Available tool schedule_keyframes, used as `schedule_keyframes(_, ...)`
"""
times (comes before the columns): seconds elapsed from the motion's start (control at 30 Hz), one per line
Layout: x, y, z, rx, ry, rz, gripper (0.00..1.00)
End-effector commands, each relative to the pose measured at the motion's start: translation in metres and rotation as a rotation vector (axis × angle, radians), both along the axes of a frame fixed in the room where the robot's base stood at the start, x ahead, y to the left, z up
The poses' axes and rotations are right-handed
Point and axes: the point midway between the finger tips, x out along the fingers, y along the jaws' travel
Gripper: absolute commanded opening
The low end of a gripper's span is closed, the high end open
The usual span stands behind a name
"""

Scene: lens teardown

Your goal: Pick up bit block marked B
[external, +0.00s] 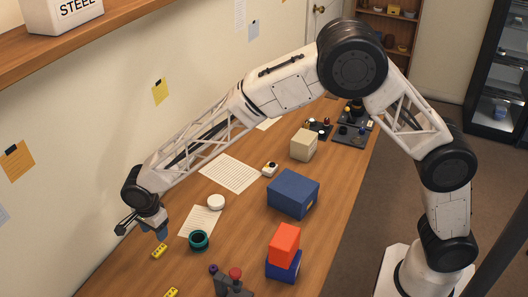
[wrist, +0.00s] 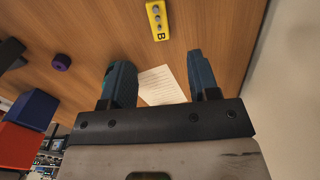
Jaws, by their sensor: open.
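The yellow bit block marked B (wrist: 158,20) lies on the wooden table at the top of the wrist view. It has several grey round spots and a black B at its lower end. In the external view, the yellow block (external: 159,251) just below my fingertips appears to be the same one; its letter is too small to read. My gripper (external: 162,234) is open and empty above the table. In the wrist view its two fingers (wrist: 158,62) are spread, with the block beyond their tips and not between them.
Another yellow block (external: 171,292) lies at the bottom edge. A teal ring-shaped cup (external: 198,240), a white round lid (external: 216,202) and paper (external: 199,221) lie to the right. A dark fixture with a red knob (external: 235,273) and a red box (external: 284,246) stand further right. The wall is left.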

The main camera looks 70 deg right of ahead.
Motion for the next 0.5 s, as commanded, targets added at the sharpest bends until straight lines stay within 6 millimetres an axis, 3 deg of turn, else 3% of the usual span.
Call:
schedule_keyframes(0.3,0.0,0.0,-0.023,-0.001,0.001,0.0,0.55)
schedule_keyframes(0.5,0.0,0.0,-0.025,0.0,0.001,0.0,0.55)
